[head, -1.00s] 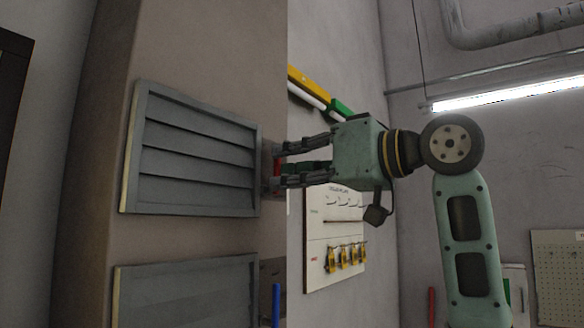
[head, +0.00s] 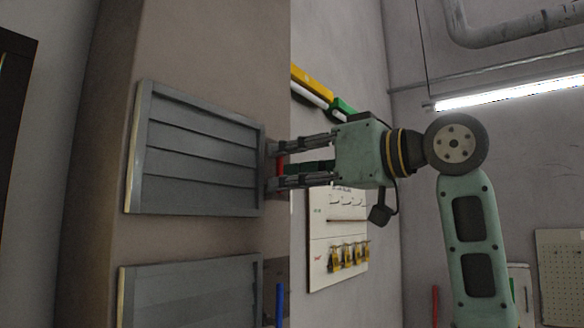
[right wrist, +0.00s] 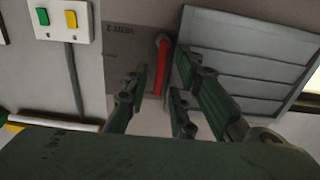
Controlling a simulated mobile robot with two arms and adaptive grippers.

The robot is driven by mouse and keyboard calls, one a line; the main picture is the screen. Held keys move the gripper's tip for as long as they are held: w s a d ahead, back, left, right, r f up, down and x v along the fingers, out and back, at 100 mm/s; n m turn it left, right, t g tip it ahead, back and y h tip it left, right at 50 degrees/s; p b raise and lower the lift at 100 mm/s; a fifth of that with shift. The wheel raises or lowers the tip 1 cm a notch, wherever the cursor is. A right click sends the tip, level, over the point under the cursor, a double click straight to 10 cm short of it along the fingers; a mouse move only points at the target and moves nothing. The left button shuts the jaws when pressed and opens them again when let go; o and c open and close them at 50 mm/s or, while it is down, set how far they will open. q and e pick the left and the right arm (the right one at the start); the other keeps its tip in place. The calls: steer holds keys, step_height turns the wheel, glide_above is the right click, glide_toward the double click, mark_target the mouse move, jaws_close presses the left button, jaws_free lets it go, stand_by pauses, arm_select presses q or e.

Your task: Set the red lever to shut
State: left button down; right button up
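The red lever (right wrist: 161,66) is on a grey plate (right wrist: 120,55) beside the louvre (head: 195,155). In the head view a bit of the red lever (head: 281,170) shows between the fingers of my right gripper (head: 275,166). In the right wrist view the fingers of my right gripper (right wrist: 162,72) are apart, one on each side of the lever. The lever is nearer the right-hand fingers; I cannot tell if they touch it. The louvre's slats lie nearly flat, with only thin lines between them. My left gripper is not in view.
A second louvre (head: 195,295) is below the first. A white board with yellow tags (head: 338,240) hangs on the far wall. A switch box (right wrist: 64,20) with green and yellow switches is beside the lever plate.

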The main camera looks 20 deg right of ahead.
steer(key=shift+s+d, duration=0.1)
steer(key=v, duration=1.1)
steer(key=shift+s+d, duration=0.25)
steer(key=shift+s, duration=0.05)
steer(key=shift+w, duration=0.1)
